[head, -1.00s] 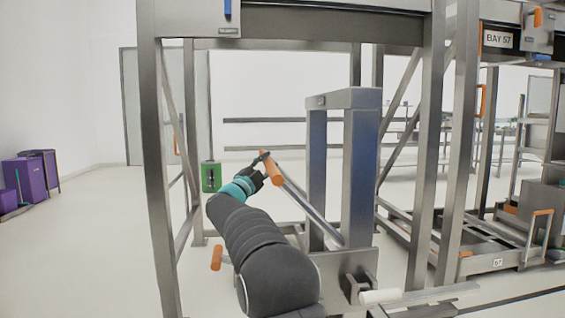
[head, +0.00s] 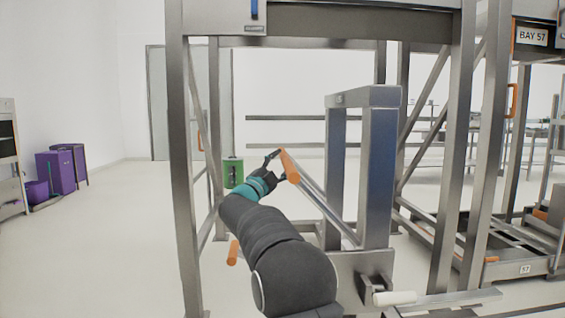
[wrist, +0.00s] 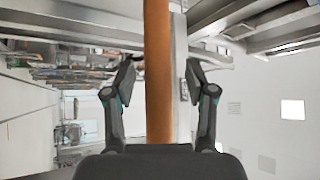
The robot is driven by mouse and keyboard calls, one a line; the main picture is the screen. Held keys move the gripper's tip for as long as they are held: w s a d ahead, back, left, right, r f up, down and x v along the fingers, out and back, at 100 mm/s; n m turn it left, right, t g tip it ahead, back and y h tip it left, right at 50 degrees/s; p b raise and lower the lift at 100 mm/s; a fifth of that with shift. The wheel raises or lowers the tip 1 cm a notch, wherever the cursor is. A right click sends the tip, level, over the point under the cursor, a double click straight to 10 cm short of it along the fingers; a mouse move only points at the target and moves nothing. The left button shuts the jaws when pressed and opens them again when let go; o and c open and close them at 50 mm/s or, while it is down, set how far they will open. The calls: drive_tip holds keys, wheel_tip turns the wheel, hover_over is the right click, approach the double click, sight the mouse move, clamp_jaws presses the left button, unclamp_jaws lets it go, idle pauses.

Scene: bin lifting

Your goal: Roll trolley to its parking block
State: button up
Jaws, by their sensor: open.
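A grey metal lever with an orange grip (head: 290,167) slopes up from a grey upright frame (head: 379,180). My gripper (head: 273,160) is open at the left of this grip in the head view. In the wrist view the orange grip (wrist: 158,75) runs between my spread fingers (wrist: 157,82), with gaps on both sides. A low grey wheeled-looking frame (head: 510,267) with a 57 plate stands at the right; I cannot tell whether this or the lever's frame is the trolley. I cannot identify the parking block.
Tall grey posts (head: 190,200) of a bay frame stand around the lever. A second orange grip (head: 233,252) is low beside my arm. Purple bins (head: 58,170) stand far left. Floor at the left is clear.

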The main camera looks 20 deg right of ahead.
drive_tip(key=v, duration=1)
drive_tip(key=shift+a, duration=0.2)
